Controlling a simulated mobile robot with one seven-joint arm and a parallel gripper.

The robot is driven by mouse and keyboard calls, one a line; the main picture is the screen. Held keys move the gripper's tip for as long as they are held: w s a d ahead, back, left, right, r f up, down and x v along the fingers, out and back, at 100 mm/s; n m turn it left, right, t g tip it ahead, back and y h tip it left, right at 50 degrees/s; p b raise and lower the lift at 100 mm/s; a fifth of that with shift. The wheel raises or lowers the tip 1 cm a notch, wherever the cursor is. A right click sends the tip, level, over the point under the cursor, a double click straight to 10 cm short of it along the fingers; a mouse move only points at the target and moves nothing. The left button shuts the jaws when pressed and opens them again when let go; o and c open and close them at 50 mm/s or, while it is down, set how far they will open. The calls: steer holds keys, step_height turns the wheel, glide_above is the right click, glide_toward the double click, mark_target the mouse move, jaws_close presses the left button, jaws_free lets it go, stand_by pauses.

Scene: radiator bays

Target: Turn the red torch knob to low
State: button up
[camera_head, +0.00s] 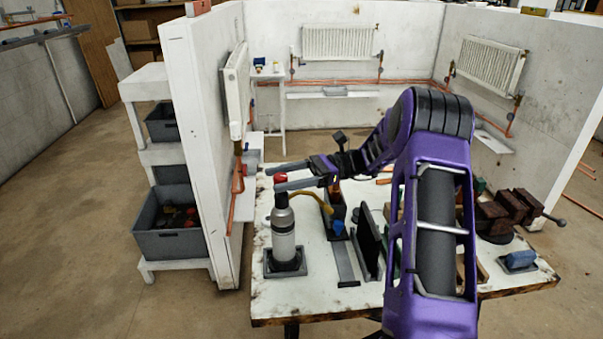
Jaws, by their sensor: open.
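The torch (283,232) stands upright in a dark square base (285,264) at the left side of the white worktable. Its silver body is topped by a black collar and the red knob (280,178). A yellowish nozzle or hose (311,200) runs from near its top to the right. My gripper (279,178) is open at the torch's top. One finger shows behind the knob and one in front, so the knob appears to lie between them. I cannot tell whether either finger touches it. The knob's setting marks are too small to read.
The worktable (312,304) also holds dark upright holders (368,240) right of the torch, a brown vise (505,212) and a blue item (520,260) at the right. A white partition wall (200,140) stands close on the left. Bare tabletop shows in front of the torch.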

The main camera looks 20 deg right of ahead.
steer(key=w+d, duration=0.1)
steer(key=d, duration=1.6)
steer(key=shift+p, duration=0.35)
steer(key=shift+w+a, duration=0.1)
